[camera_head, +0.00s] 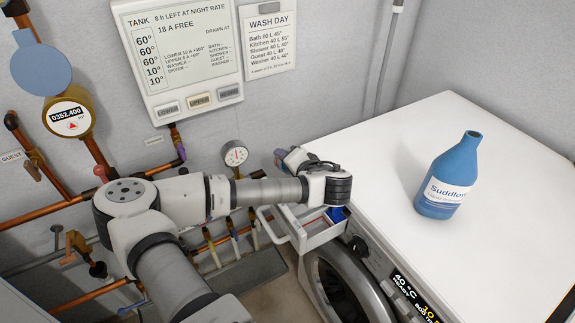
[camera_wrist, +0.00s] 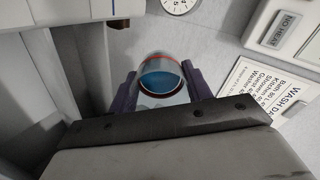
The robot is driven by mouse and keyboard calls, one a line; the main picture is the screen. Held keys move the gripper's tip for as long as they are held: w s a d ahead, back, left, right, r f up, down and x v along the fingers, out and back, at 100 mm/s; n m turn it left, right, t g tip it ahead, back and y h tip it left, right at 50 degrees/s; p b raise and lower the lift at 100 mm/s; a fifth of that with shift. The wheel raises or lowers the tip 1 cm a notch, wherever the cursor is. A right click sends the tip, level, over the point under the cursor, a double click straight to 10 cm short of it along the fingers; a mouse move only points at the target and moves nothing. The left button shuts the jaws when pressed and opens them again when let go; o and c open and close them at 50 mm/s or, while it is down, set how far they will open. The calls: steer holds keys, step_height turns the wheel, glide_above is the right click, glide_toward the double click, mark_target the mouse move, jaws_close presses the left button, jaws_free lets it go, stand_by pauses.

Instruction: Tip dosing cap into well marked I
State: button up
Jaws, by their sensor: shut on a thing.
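In the wrist view, a clear dosing cap (camera_wrist: 161,64) with a red line near its rim and blue liquid inside sits between the two purple fingers of my gripper (camera_wrist: 160,80). The gripper is shut on it. In the head view, my gripper (camera_head: 288,157) shows small, left of and above the pulled-out detergent drawer (camera_head: 309,239); the cap is hard to make out there. The drawer has a white front and several compartments, with a blue part at its back right. My wrist hides some of it, and no well mark I is legible.
A blue Suddley bottle (camera_head: 449,180) stands uncapped on the white washer top (camera_head: 520,200), which is otherwise clear. A pressure gauge (camera_head: 235,154) and copper pipes (camera_head: 75,203) line the wall behind my arm. The tank panel (camera_head: 180,60) hangs above.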

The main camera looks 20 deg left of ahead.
steer(key=shift+s+d+r+t+y+b, duration=0.15)
steer(key=shift+t+y+b, duration=0.45)
steer(key=shift+b, duration=2.05)
steer(key=shift+d+r+t+y+b, duration=0.1)
steer(key=shift+t+y+b, duration=0.45)
steer(key=shift+b, duration=2.05)
steer(key=shift+r, duration=0.15)
steer(key=shift+a+r+g+p, duration=0.15)
steer(key=shift+g+p, duration=0.1)
steer(key=shift+p, duration=0.25)
steer(key=shift+r+g+h+p, duration=0.15)
steer(key=shift+g+h+p, duration=0.2)
steer(key=shift+p, duration=0.55)
steer(key=shift+a+g+h+p, duration=0.1)
steer(key=shift+g+h+p, duration=0.35)
steer(key=shift+p, duration=0.3)
steer(key=shift+w+a+f+g+h+p, duration=0.15)
steer(key=shift+f+g+h+p, duration=0.4)
steer(key=shift+p, duration=0.55)
steer(key=shift+w+f+h, duration=0.1)
steer(key=shift+f+h, duration=0.5)
steer(key=shift+r, duration=0.15)
